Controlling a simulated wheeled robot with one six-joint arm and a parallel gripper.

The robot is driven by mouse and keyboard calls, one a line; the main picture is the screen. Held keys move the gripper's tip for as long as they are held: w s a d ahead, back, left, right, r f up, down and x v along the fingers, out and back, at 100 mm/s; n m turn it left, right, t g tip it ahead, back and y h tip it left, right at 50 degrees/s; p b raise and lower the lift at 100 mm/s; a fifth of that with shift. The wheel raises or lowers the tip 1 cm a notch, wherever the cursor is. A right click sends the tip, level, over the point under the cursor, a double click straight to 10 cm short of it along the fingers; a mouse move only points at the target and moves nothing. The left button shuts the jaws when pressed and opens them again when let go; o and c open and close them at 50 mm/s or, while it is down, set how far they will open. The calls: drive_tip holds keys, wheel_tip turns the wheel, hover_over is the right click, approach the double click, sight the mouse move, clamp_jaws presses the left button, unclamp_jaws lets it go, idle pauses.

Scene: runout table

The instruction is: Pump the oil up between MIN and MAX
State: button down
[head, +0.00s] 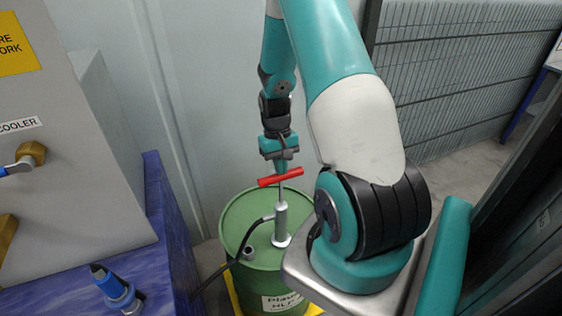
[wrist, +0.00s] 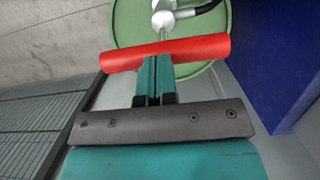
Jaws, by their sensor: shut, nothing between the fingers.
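A hand pump (head: 282,223) with a grey body stands upright on a green oil drum (head: 232,217). Its red T-handle (head: 280,177) sits above the body on a thin rod. My gripper (head: 282,168) points down at the handle from above, its fingers shut. In the wrist view the closed fingertips (wrist: 155,62) overlap the middle of the red handle (wrist: 200,49); I cannot tell whether they touch it. Nothing shows between the fingers. The oil level and the MIN and MAX marks are not in view.
A black hose (head: 246,238) runs from the pump down to the left. A grey cabinet (head: 75,150) marked COOLER and a blue frame (head: 165,215) stand at the left. A mesh fence (head: 455,75) stands at the right, and a pale wall (head: 210,90) is behind the drum.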

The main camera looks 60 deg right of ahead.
wheel_tip(320, 180, down, 7)
drive_tip(key=b, duration=0.3)
drive_tip(key=shift+f+b, duration=0.1)
drive_tip(key=shift+b, duration=0.25)
drive_tip(key=shift+s, duration=0.1)
drive_tip(key=shift+r+p, duration=0.25)
drive_tip(key=shift+p, duration=0.05)
wheel_tip(320, 180, up, 4)
drive_tip(key=r+p, duration=0.1)
drive_tip(key=p, duration=0.3)
wheel_tip(320, 180, up, 9)
drive_tip(key=b, duration=0.3)
hover_over(281, 184)
drive_tip(key=w+d, duration=0.3)
drive_tip(key=shift+w+a, duration=0.15)
drive_tip(key=shift+a, duration=0.05)
